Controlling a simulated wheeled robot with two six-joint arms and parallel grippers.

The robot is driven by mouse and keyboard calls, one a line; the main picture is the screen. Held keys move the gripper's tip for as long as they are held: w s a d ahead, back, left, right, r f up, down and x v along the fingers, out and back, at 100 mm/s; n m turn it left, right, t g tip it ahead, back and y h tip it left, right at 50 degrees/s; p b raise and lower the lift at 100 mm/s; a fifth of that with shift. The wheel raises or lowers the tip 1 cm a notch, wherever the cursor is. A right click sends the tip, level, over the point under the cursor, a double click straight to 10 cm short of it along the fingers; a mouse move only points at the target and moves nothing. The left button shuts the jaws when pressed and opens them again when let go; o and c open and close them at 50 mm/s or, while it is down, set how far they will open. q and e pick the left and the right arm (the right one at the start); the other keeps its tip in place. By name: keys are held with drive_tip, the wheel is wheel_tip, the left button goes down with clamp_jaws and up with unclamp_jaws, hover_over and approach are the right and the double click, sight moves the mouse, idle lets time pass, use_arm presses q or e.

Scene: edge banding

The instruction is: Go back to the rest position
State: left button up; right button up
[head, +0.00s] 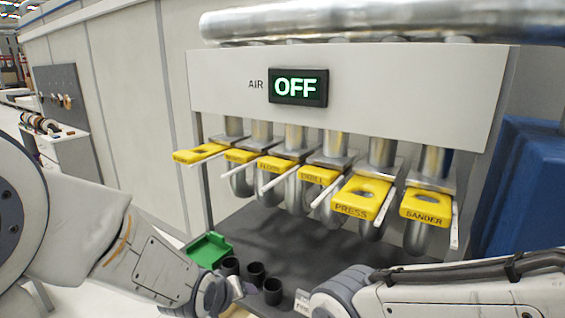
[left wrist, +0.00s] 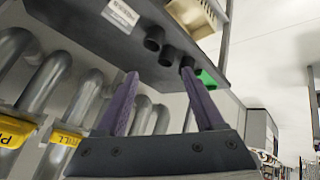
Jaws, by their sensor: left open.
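In the left wrist view my left gripper (left wrist: 160,82) is open, with two dark purple fingers apart and nothing between them. A row of pipes carries yellow tags, including PRESS (head: 363,198) and SANDER (head: 428,207). The sign above them (head: 298,87) reads OFF in green.
A green tray (head: 208,249) and black cups (head: 255,273) sit on the dark shelf (head: 310,253) below the pipes. A blue object (head: 525,185) stands at the right. A white cabinet (head: 62,150) is at the far left. A large metal pipe (head: 380,20) runs along the top.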

use_arm(q)
drive_tip(key=s+a+f+m+g+y, duration=0.25)
drive_tip(key=s+a+m+g, duration=0.2)
drive_tip(key=s+a, duration=0.5)
drive_tip(key=s+d+r+m+g+h, duration=0.1)
drive_tip(key=s+d+r+m, duration=0.1)
drive_tip(key=s+d, duration=0.4)
drive_tip(key=s+d+r+m+g, duration=0.2)
drive_tip(key=s+d+m, duration=0.2)
drive_tip(key=s+d, duration=0.3)
drive_tip(key=shift+s+d+r+m+h, duration=0.25)
drive_tip(key=shift+d+r+m+h, duration=0.15)
drive_tip(key=shift+d, duration=0.1)
